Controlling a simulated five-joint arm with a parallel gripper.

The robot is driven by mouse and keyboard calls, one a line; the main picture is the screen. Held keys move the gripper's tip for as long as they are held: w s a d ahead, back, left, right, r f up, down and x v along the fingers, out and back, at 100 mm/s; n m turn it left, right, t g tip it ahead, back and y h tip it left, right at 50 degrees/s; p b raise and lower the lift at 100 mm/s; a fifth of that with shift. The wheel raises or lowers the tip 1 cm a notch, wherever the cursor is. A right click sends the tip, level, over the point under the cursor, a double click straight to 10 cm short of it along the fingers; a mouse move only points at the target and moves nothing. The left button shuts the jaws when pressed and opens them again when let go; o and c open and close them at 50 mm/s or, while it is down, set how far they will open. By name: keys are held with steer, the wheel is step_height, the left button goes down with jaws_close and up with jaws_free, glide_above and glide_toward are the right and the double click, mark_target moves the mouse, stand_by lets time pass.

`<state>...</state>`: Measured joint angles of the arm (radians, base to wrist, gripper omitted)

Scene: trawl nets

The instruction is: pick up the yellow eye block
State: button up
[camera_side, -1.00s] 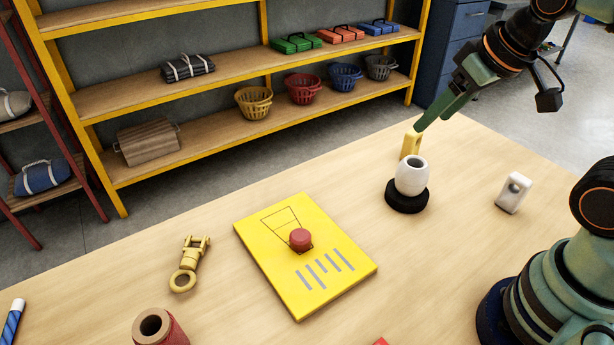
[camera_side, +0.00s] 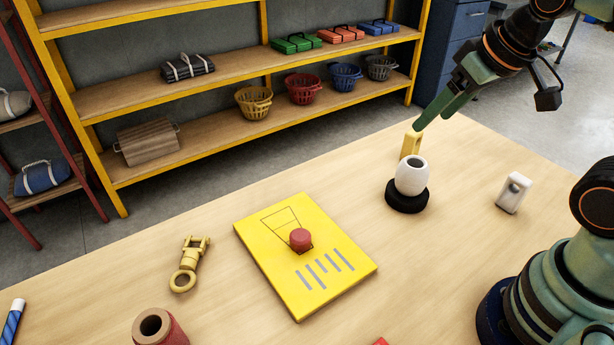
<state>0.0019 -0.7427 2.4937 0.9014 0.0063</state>
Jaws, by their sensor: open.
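The yellow eye block (camera_side: 410,146) stands upright on the table near its far edge, behind the white float. My gripper (camera_side: 432,123) reaches down from the upper right, with its green jaws open. I cannot tell whether the near fingertip touches the block. The block's hole is not clearly visible.
A white float (camera_side: 411,175) sits in a black ring (camera_side: 407,197) just in front of the block. A white eye block (camera_side: 513,193) stands to the right. A yellow board (camera_side: 262,262) with a red piece (camera_side: 300,239) and a brass swivel (camera_side: 187,264) lie left.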

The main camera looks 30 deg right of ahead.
steer(key=m+g, duration=0.5)
steer(key=m, duration=1.1)
glide_above(412, 143)
steer(key=w+d, duration=0.2)
steer(key=f, duration=0.9)
steer(key=shift+s+a+f, duration=0.2)
steer(key=shift+s+f, duration=0.05)
steer(key=shift+f, duration=0.15)
steer(key=shift+d+f+g, duration=0.25)
steer(key=shift+f+g, duration=0.05)
steer(key=shift+f, duration=0.35)
step_height(412, 143, down, 12)
steer(key=shift+d+r, duration=0.1)
steer(key=shift+r, duration=0.15)
jaws_close()
